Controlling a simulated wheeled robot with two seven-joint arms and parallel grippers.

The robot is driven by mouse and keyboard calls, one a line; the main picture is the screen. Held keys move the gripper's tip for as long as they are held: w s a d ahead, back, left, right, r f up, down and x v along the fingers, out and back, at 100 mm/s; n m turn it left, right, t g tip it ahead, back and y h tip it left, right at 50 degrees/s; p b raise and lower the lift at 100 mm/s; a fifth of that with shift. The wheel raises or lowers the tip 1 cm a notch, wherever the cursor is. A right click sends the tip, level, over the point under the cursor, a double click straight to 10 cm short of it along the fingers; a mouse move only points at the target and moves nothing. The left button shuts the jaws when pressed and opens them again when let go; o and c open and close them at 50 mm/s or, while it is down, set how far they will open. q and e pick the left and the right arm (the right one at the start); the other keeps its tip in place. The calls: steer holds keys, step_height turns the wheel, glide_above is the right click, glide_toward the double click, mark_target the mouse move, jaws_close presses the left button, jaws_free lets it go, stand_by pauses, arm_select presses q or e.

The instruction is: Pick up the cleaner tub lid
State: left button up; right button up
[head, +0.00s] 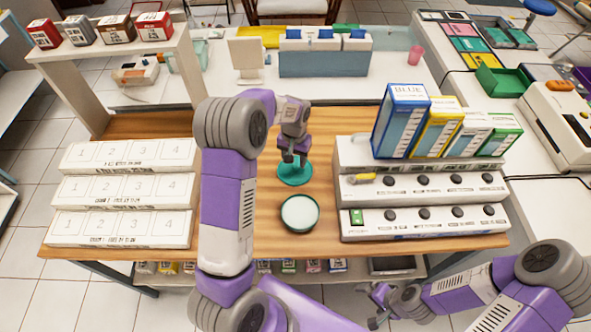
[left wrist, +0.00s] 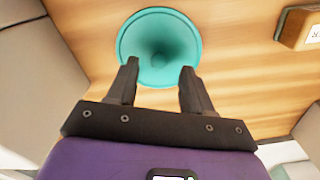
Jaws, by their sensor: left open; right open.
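The teal round cleaner tub lid (head: 294,178) lies on the wooden table, just behind the open tub (head: 300,213), which has a teal rim and a pale inside. In the left wrist view the lid (left wrist: 158,30) is a round disc with a darker centre. My left gripper (head: 289,157) is open and points down over the lid. My right gripper (head: 373,305) is open and empty, low in front of the table.
White numbered racks (head: 120,190) stand left of the lid. A white stepped holder (head: 425,190) with dark knobs stands to the right, carrying upright boxes such as the blue one (head: 398,120). Bare wood (head: 266,225) surrounds the lid and tub.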

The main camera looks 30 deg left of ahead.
mark_target(295, 166)
arm_select(q)
step_height(295, 166, down, 3)
steer(key=shift+d, duration=0.1)
steer(key=shift+r, duration=0.1)
steer(key=shift+c, duration=0.2)
steer(key=shift+w, duration=0.1)
jaws_close()
